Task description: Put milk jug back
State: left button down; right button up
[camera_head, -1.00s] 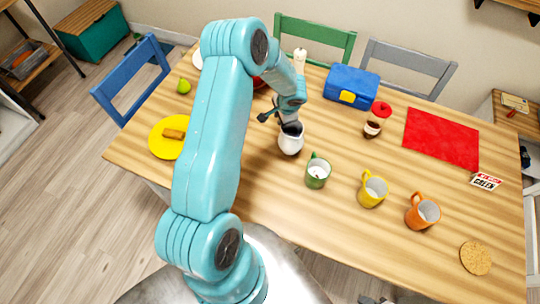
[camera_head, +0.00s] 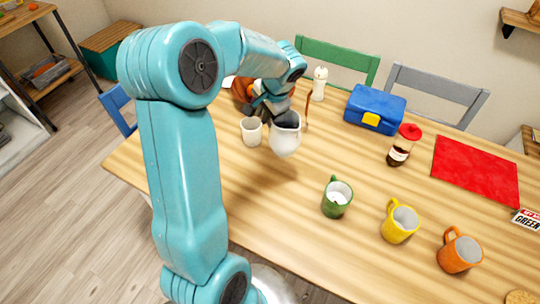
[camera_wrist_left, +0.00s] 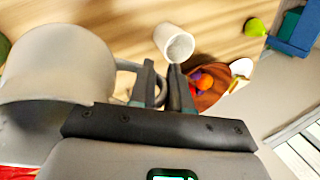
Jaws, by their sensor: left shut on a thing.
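The white milk jug (camera_head: 285,139) is in my left gripper (camera_head: 268,108), above the left part of the table in the head view. It looks a little tilted, with a shadow on the wood below. In the left wrist view the jug (camera_wrist_left: 55,65) fills the left side, and my left gripper's fingers (camera_wrist_left: 162,80) are closed at its handle. A white cup (camera_head: 251,131) stands close to the left of the jug; it also shows in the left wrist view (camera_wrist_left: 172,40). My right gripper is out of view.
A green mug (camera_head: 336,199), yellow mug (camera_head: 398,225) and orange mug (camera_head: 459,252) stand front right. A fruit bowl (camera_wrist_left: 208,84) is near the cup.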

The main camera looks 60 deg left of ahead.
pick_arm(q)
notch_tip(320, 180, down, 14)
jog(key=shift+w+a+f+b, duration=0.1)
jog(key=shift+f+b, duration=0.1)
jog(key=shift+b, duration=0.2)
jog(key=shift+f, duration=0.1)
jog(key=c, duration=1.1)
grip_release()
jog(key=v, duration=1.2)
jog(key=shift+r, duration=0.2)
